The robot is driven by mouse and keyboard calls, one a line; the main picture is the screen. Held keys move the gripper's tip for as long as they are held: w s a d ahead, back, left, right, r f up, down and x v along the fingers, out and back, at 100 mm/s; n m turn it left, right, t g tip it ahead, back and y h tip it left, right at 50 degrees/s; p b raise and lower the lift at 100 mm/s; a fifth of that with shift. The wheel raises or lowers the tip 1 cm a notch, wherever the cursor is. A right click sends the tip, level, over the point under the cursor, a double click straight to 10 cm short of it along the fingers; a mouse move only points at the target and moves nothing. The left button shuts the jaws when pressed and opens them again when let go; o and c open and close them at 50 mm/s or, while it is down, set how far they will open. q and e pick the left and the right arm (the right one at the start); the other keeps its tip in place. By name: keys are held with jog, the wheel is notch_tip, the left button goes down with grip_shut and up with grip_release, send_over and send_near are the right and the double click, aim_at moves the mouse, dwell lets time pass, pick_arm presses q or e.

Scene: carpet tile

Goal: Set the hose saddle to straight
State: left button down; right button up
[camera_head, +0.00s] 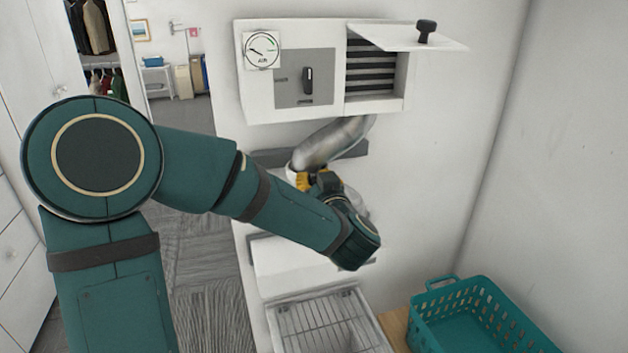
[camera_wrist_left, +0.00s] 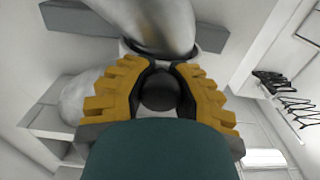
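A grey, shiny hose (camera_head: 335,143) hangs below the white wall box and bends down to the left. It passes through a white collar, which I take to be the hose saddle (camera_head: 293,168); my left gripper and arm hide much of it. In the left wrist view the hose (camera_wrist_left: 160,22) rises from the saddle's pale rim (camera_wrist_left: 208,62). My left gripper (camera_head: 318,182) has yellow fingers, one on each side of a dark round knob (camera_wrist_left: 160,92) in front of the saddle. The fingers look closed on the knob. My right gripper is not in view.
The white wall box (camera_head: 290,108) has an air gauge (camera_head: 262,50), a dark switch (camera_head: 308,80) and a raised flap (camera_head: 405,38). A grey bar (camera_head: 268,158) runs behind the hose. Below are a wire rack (camera_head: 325,318) and a teal basket (camera_head: 470,325) at right.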

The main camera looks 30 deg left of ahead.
pick_arm(q)
jog(key=w+d, duration=0.8)
jog(key=w, duration=0.1)
jog(key=shift+w, duration=0.15)
jog(key=shift+r, duration=0.1)
jog(key=c, duration=0.6)
grip_release()
jog(key=shift+w+d, duration=0.15)
jog(key=shift+c, duration=0.2)
jog(key=v, duration=1.2)
